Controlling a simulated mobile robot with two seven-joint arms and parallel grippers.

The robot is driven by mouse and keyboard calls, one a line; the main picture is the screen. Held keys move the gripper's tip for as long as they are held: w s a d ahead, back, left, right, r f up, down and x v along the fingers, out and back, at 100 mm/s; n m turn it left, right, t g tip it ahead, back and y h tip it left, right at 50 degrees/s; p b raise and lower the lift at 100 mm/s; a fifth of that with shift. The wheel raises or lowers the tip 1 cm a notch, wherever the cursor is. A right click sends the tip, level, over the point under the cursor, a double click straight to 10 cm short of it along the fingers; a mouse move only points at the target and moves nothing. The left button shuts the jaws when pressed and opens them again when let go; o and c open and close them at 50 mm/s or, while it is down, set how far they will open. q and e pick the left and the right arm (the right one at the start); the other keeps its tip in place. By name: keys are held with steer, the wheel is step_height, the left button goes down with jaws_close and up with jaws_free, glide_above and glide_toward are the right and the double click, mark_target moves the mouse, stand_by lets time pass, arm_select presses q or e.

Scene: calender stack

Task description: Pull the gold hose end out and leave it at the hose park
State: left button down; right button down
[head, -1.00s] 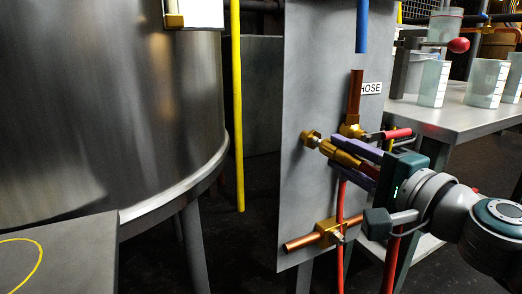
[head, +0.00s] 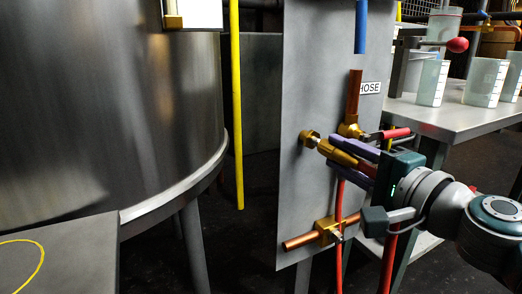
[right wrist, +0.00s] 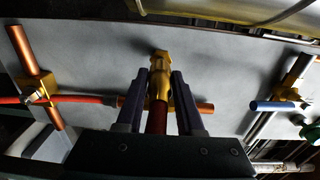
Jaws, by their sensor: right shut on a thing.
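The gold hose end (head: 342,157) is between the purple fingers of my right gripper (head: 345,155), in front of the grey panel. My right gripper is shut on it. A gold fitting (head: 310,139) on the panel lies in line with its tip; I cannot tell whether they still touch. In the right wrist view the gold hose end (right wrist: 159,82) stands between the two purple fingers, its tip toward the panel. A white sign reading HOSE (head: 370,88) is on the panel's right edge. My left gripper is not in view.
A lower gold valve (head: 328,230) carries a red hose (head: 339,200). A steel tank (head: 110,110) is at left; a bench with beakers (head: 485,82) is at right.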

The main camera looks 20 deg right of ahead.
mark_target(361, 165)
steer(key=shift+w, duration=0.8)
steer(key=shift+w+a+b, duration=0.1)
steer(key=shift+w+b, duration=0.25)
steer(key=shift+w, duration=0.2)
steer(key=shift+c, duration=1.4)
jaws_free()
steer(key=shift+o, duration=0.6)
steer(key=shift+s, duration=1.1)
steer(key=shift+s+d, duration=0.15)
steer(key=shift+s, duration=1.05)
steer(key=shift+s+d, duration=0.15)
steer(key=shift+s, duration=1.05)
